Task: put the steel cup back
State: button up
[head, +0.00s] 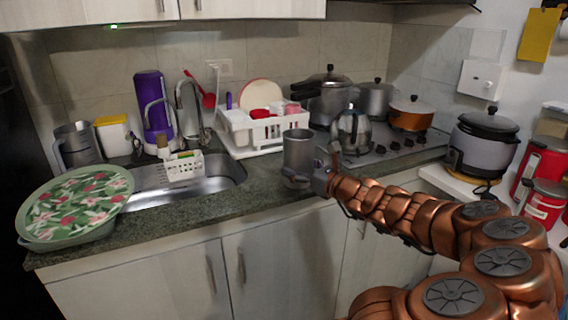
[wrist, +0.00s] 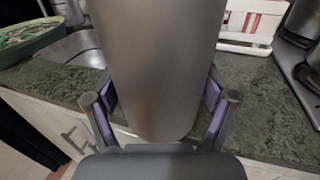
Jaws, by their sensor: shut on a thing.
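The steel cup (head: 298,150) is a grey metal cylinder, upright in the head view, near the front edge of the green stone counter (head: 245,190). My gripper (head: 312,180) reaches it from the right at its lower part. In the wrist view the cup (wrist: 158,65) fills the middle, and my gripper's fingers (wrist: 160,108) stand on both sides of it, shut on it. The cup's base is partly hidden by the gripper in the head view. I cannot tell whether the cup touches the counter.
A white dish rack (head: 262,130) stands behind the cup. The sink (head: 185,182) is to the left, with a floral-lidded bowl (head: 75,205) at far left. A kettle (head: 351,130) and pots sit on the stove to the right. Counter around the cup's front is clear.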

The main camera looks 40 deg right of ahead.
jog(key=w+d, duration=0.2)
jog(key=w, duration=0.1)
jog(key=w+d+f, duration=0.1)
jog(key=w+d, duration=0.1)
jog(key=w, duration=0.1)
jog(key=w+d+p, duration=0.1)
jog(key=w, duration=0.2)
jog(key=shift+w+d+f, duration=0.15)
jog(key=shift+w+d, duration=0.2)
jog(key=shift+d, duration=0.05)
jog(key=shift+w+d, duration=0.4)
jog(key=shift+w, duration=0.3)
jog(key=shift+f, duration=1.7)
jog(key=shift+f, duration=0.15)
jog(key=o, duration=1.2)
jog(key=shift+s, duration=0.1)
jog(key=s, duration=1.1)
jog(key=shift+s+a, duration=0.15)
jog(key=shift+s, duration=0.2)
